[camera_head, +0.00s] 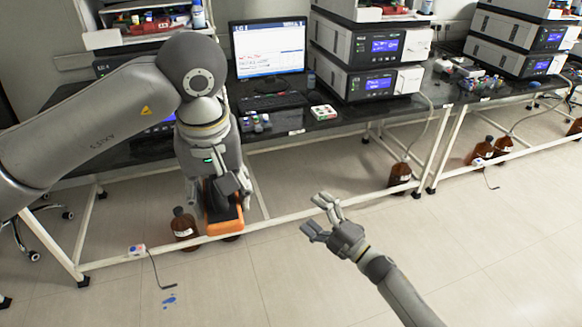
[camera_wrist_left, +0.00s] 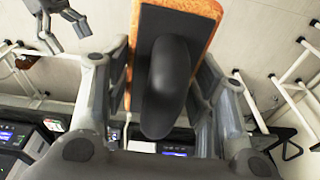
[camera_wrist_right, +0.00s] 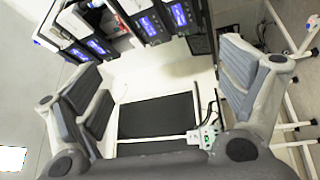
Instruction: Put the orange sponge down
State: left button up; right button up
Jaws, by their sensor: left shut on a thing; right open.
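The orange sponge (camera_head: 224,227) is an orange pad with a dark backing and a black handle. It hangs below my left gripper (camera_head: 218,188) in the head view, in front of the desk's lower white bar. In the left wrist view, the sponge (camera_wrist_left: 207,10) shows its orange rim, with the black handle between the fingers. My left gripper (camera_wrist_left: 160,85) is shut on it. The sponge appears held clear of the floor. My right gripper (camera_head: 318,217) is open and empty over the floor, to the right of the sponge; its spread fingers show in the right wrist view (camera_wrist_right: 162,88).
A black-topped desk (camera_head: 345,116) carries a monitor (camera_head: 268,48), a keyboard (camera_head: 272,102) and stacked instruments (camera_head: 360,80). A brown bottle (camera_head: 184,226) stands just left of the sponge. The floor at centre front is clear.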

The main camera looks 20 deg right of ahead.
aim_at(213, 178)
jog(key=s+a+r+n+g+y, duration=0.25)
jog(key=r+n+y, duration=0.25)
jog(key=r+n, duration=0.4)
jog(key=s+a+r+n+g+y, duration=0.1)
jog(key=a+r+n+g+y, duration=0.3)
jog(key=r+n, duration=0.5)
jog(key=s+a+r+n+g, duration=0.4)
jog(key=s+r+n+g, duration=0.65)
jog(key=n, duration=0.35)
jog(key=shift+h, duration=0.4)
jog(key=a, duration=1.2)
jog(key=shift+s+r, duration=0.1)
jog(key=shift+r, duration=0.05)
jog(key=c, duration=1.2)
pick_arm(q)
jog(key=o, duration=1.1)
pick_arm(e)
jog(key=shift+o, duration=0.2)
jog(key=shift+s, duration=0.1)
